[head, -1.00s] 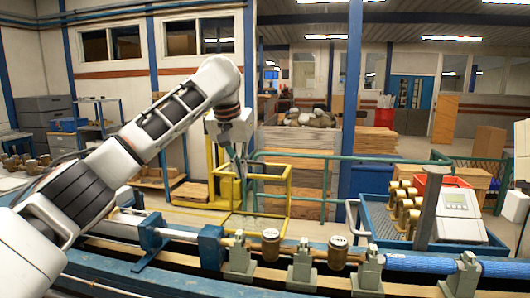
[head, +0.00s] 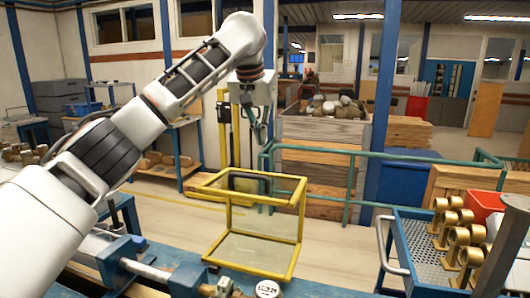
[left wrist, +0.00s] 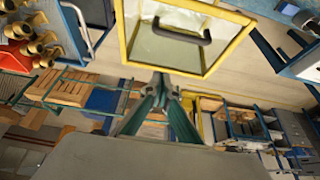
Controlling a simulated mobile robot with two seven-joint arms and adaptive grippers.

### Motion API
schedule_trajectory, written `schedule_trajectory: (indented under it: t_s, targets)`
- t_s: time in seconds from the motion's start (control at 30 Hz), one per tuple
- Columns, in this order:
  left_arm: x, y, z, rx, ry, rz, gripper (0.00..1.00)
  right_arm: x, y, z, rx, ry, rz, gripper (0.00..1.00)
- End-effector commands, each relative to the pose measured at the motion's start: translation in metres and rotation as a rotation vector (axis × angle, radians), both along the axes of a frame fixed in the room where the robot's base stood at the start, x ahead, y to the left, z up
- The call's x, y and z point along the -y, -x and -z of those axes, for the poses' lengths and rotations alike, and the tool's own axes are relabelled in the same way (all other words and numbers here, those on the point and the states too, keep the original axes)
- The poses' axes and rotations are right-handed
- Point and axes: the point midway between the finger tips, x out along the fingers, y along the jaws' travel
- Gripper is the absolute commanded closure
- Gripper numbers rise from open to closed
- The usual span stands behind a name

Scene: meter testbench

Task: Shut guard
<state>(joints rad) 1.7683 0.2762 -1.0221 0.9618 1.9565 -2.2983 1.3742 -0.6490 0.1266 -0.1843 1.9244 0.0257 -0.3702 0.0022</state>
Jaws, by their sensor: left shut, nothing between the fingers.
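The guard (head: 300,212) is a yellow frame with clear panels, at the back edge of the blue bench in the head view. It also shows at the top of the left wrist view, with its yellow rim (left wrist: 197,73) and a dark handle (left wrist: 183,37). My left gripper (head: 260,142) is shut and empty, above and behind the guard's upper edge in the head view. In the left wrist view its fingertips (left wrist: 161,82) are close to the guard's rim in the picture; I cannot tell whether they touch. My right gripper is out of view.
A blue cart (head: 405,262) with brass meters (head: 464,244) stands at the right. A green rail (head: 350,150) runs behind the guard, with a wooden crate (head: 318,160) beyond. The blue bench with clamps (head: 187,280) lies along the front. Open floor shows behind the bench.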

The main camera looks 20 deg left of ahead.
Motion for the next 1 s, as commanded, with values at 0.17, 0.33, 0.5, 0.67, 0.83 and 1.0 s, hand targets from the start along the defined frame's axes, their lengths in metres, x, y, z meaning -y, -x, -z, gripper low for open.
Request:
schedule_trajectory:
  t_s: [0.17,0.33,0.5,0.67,0.83,1.0]
  targets:
    - [0.001,-0.010,0.025,-0.005,0.002,0.001,1.00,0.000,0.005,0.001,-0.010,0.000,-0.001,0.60]
    - [0.002,-0.023,0.056,-0.005,0.001,-0.001,1.00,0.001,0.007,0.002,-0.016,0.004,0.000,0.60]
    - [0.002,-0.037,0.087,-0.005,0.001,-0.001,1.00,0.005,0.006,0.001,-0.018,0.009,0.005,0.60]
    - [0.000,-0.025,0.088,0.002,-0.001,0.002,1.00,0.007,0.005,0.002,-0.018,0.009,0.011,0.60]
    - [0.000,-0.010,0.090,0.000,0.000,0.002,1.00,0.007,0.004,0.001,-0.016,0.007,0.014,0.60]
    - [0.000,-0.001,0.090,0.000,0.001,0.001,1.00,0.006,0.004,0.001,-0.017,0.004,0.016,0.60]
